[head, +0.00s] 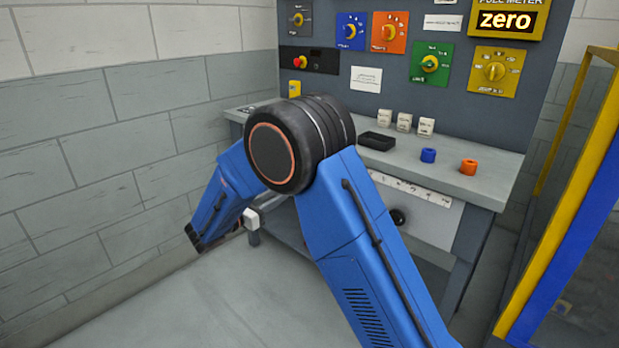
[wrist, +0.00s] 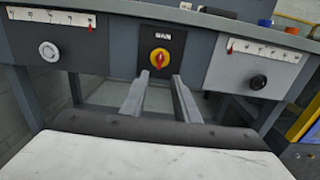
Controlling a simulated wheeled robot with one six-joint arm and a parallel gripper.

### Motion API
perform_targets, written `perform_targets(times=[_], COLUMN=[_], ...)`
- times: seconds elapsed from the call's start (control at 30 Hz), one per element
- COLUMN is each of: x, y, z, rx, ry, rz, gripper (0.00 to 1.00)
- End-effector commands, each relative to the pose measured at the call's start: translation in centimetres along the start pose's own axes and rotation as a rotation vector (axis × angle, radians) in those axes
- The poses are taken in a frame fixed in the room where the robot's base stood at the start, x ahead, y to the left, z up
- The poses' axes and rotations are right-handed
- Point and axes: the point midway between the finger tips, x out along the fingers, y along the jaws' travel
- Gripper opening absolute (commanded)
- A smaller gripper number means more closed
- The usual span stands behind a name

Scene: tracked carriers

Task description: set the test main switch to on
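The main switch (wrist: 160,57) shows in the wrist view as a red rotary knob on a yellow plate, set in a dark panel under a label that seems to read MAIN. The knob's grip looks close to upright, tilted slightly; I cannot read its position marks. My gripper (wrist: 160,77) is open and empty, its two grey fingers pointing at the switch from just below it in the picture. The fingertips look apart from the knob. In the head view my blue arm hides the switch, and the fingers cannot be made out.
Sliders with white scales flank the switch, over a white knob (wrist: 49,51) and a black knob (wrist: 258,82). The bench top (head: 480,183) carries a black tray (head: 377,141), white blocks, a blue ring (head: 428,155) and an orange ring (head: 469,167). A yellow-blue frame (head: 560,200) stands at right.

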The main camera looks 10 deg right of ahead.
Motion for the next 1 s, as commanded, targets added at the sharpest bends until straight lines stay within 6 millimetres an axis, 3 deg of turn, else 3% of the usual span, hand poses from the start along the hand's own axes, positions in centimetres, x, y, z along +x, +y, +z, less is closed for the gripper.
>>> perform_targets(times=[1.0], x=[15.9], y=[-0.2], z=[0.0], rx=[0.002], ry=[0.002], rz=[-0.005], gripper=[0.28])
